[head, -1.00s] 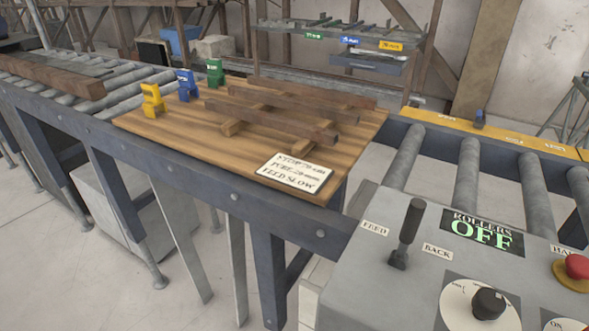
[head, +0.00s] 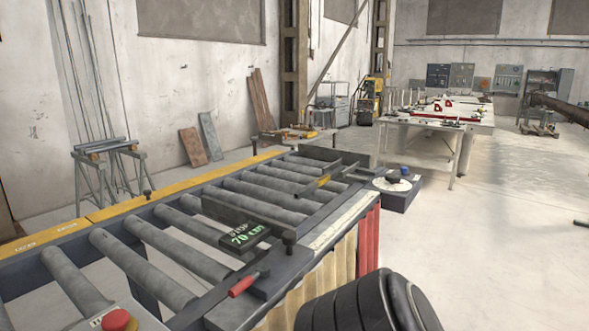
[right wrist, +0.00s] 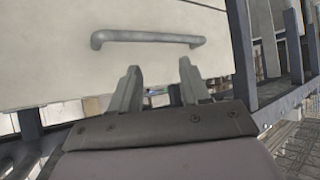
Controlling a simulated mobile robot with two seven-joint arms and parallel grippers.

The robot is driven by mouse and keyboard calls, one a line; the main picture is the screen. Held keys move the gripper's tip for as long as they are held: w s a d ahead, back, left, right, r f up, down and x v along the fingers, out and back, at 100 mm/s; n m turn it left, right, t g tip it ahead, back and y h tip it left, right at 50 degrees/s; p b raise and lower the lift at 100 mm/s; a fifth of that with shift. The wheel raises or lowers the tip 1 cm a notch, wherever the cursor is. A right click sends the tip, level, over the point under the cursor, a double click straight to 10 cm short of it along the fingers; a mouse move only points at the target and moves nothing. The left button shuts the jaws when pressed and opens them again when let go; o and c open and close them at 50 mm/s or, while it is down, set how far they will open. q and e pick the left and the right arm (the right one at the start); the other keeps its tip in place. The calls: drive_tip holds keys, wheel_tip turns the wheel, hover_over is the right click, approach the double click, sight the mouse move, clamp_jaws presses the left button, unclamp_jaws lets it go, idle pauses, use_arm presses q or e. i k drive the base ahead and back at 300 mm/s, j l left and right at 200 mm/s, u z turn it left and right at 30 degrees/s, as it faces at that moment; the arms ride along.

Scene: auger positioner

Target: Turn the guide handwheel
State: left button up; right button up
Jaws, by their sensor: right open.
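The roller conveyor's side guide (head: 235,215) is a grey plate standing along the rollers in the head view. I cannot tell whether this disc is the guide handwheel. A red-handled lever (head: 243,285) is on the near side rail. My right gripper (right wrist: 158,80) is open and empty in the right wrist view, before a pale panel with a grey bar handle (right wrist: 148,40). No left gripper shows.
A display (head: 244,236) reading 70 stands by the rail. A red button (head: 117,319) is at the bottom left. A yellow rail (head: 120,208) runs along the conveyor's far side. A white worktable (head: 436,130) stands behind.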

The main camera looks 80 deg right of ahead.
sight(393, 179)
drive_tip(key=k+l+z, duration=0.1)
drive_tip(key=l+z, duration=0.15)
drive_tip(key=z, duration=0.15)
drive_tip(key=l+z, duration=0.35)
drive_tip(key=k+l+z, duration=0.2)
drive_tip(key=l, duration=0.15)
drive_tip(key=l+z, duration=0.15)
drive_tip(key=l, duration=0.2)
drive_tip(key=l+z, duration=0.1)
drive_tip(key=l, duration=0.7)
drive_tip(key=i+l+z, duration=0.1)
drive_tip(key=l, duration=0.7)
drive_tip(key=l+z, duration=0.1)
drive_tip(key=l, duration=0.7)
drive_tip(key=i, duration=0.05)
